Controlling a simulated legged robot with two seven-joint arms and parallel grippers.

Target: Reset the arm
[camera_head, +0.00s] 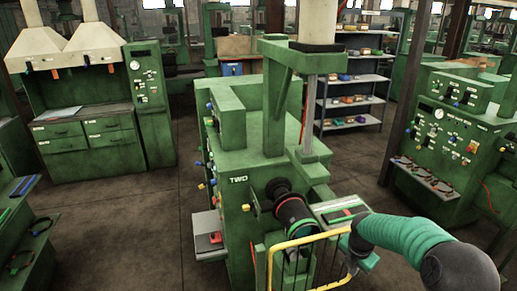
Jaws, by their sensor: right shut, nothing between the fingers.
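My right arm (410,235) comes in from the lower right, with a green ribbed covering over part of it. My right gripper (351,270) points down beside a yellow railing at the bottom of the view. It is shut and empty; its fingertips are small and partly lost against the railing. My left arm and left gripper are not in view.
A green machine marked TWO (250,160) stands in front of me, with a dark cylinder (294,215) on its front. A yellow railing (300,246) is close to my right gripper. A control cabinet (455,140) stands right, shelves (350,100) behind. Open floor (130,235) lies left.

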